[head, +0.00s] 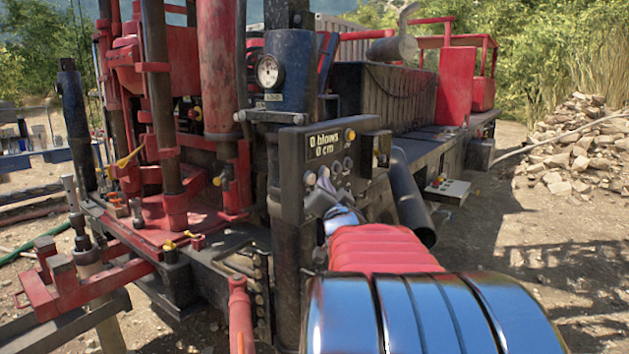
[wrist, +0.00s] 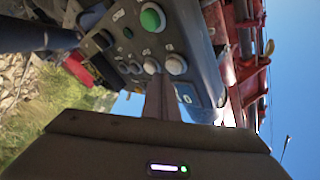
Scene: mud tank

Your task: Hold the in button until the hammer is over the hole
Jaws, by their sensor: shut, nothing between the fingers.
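The dark control panel (head: 300,165) carries round buttons and a display reading "0 blows 0 cm" in the head view. My gripper (head: 325,180) is in front of its lower buttons, with its fingers together. In the wrist view the shut fingers (wrist: 162,80) point at the panel between two pale round buttons, a left one (wrist: 150,65) and a right one (wrist: 176,64). Their labels are too small to read, so I cannot tell which is the in button, nor whether the fingertips touch either. I cannot clearly make out the hammer or the hole among the rig's parts.
A large green button (wrist: 152,17) is on the same panel. A red rig with upright cylinders (head: 218,70) stands left of the panel, and a pressure gauge (head: 269,72) sits above it. A rock pile (head: 570,150) lies at the right beyond open dirt ground.

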